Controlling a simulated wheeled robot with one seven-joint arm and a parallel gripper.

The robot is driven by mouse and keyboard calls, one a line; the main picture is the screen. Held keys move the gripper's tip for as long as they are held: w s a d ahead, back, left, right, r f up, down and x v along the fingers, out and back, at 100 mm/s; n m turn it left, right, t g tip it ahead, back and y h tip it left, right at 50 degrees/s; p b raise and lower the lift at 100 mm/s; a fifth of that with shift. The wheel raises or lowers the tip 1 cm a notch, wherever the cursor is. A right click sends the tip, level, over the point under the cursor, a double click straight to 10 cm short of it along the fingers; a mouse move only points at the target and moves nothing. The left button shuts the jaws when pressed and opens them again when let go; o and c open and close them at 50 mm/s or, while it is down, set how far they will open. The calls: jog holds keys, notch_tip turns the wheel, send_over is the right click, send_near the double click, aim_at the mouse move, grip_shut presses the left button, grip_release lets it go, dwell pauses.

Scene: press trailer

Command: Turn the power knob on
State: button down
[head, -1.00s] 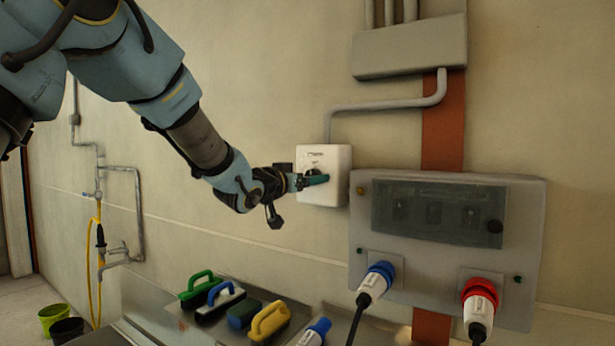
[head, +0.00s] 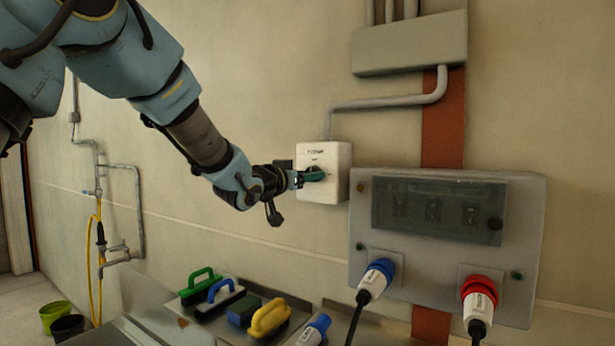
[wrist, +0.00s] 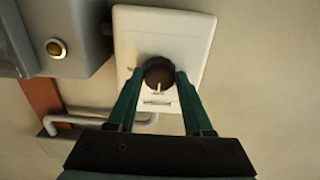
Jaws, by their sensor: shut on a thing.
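The power knob (wrist: 159,74) is a round, dark knob on a white wall box (head: 338,156). In the wrist view, the box's white face (wrist: 190,32) fills the upper middle, with the knob between my two green fingers. A pale pointer mark on the knob points down in that view, toward a small printed label. My gripper (head: 314,175) reaches the box from the left in the head view and hides most of the knob there. In the wrist view my gripper (wrist: 160,82) is shut on the knob, one finger on each side.
A grey panel (head: 420,277) with blue (head: 378,275) and red (head: 480,295) plugs is on the wall right of the box. A grey conduit (head: 385,104) rises from the box. Several floats and brushes, including a yellow-handled one (head: 268,318), lie on the bench below.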

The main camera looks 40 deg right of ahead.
jog(key=shift+f+b, duration=0.1)
jog(key=shift+b, duration=0.2)
jog(key=shift+m+b, duration=8.4)
jog(key=shift+m, duration=0.6)
jog(key=shift+c, duration=1.5)
grip_release()
